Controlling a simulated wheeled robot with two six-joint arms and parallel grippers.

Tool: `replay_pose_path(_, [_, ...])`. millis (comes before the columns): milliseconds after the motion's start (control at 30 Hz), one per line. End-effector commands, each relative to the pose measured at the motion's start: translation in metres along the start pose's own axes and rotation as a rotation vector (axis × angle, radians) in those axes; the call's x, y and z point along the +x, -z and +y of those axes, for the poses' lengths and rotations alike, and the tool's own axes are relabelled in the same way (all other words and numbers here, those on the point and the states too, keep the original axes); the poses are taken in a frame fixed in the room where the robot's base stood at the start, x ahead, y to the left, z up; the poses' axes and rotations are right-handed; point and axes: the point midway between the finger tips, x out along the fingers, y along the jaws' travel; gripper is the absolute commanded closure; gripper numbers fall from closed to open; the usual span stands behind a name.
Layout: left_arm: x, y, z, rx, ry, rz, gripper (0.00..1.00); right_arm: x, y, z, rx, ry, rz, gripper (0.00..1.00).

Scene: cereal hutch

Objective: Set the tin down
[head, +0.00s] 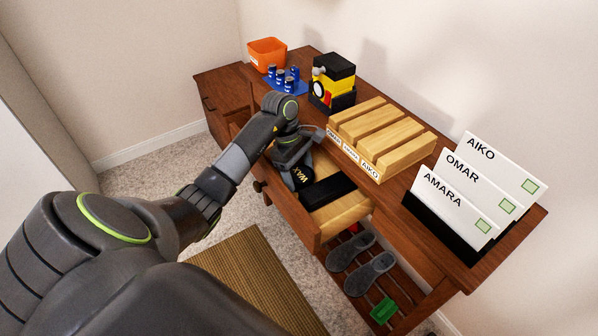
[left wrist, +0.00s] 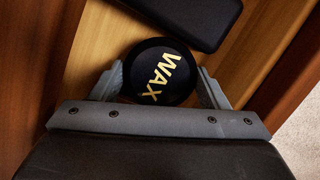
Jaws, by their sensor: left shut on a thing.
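The round black tin with gold "WAX" lettering (left wrist: 160,71) sits between the two fingers of my left gripper (left wrist: 162,84), which is shut on it. In the head view the tin (head: 303,176) is partly hidden by my left gripper (head: 294,174), which reaches down into the open drawer (head: 342,217). I cannot tell whether the tin touches the drawer's wooden floor. A long black object (head: 328,191) lies in the drawer beside the tin; it also shows at the top of the left wrist view (left wrist: 192,15). My right gripper is not in view.
On the hutch top stand a slotted wooden rack (head: 385,135), a yellow and black machine (head: 333,82), blue cans (head: 281,79), an orange bin (head: 267,53) and a black holder with name cards (head: 452,205). Grey shoe soles (head: 368,273) and a green item (head: 384,310) lie on the low shelf.

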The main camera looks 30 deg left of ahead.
Motion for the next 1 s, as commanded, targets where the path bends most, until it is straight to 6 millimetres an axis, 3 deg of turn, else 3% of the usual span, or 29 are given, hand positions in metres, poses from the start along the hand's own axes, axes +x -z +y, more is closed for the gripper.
replay_pose_path(367, [0.007,0.002,0.001,0.001,-0.002,0.0,0.59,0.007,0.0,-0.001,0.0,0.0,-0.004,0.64])
replay_pose_path(400, [0.004,0.001,0.0,0.001,-0.002,0.0,0.26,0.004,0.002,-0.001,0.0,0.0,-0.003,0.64])
replay_pose_path(433, [0.004,0.001,0.0,0.001,-0.001,0.0,0.22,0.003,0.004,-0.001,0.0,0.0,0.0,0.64])
replay_pose_path(833, [-0.001,-0.001,0.0,0.001,-0.001,0.0,0.22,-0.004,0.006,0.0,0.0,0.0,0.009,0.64])
replay_pose_path(1000, [-0.03,0.001,0.001,0.003,-0.005,0.004,0.22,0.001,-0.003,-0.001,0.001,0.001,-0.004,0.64])
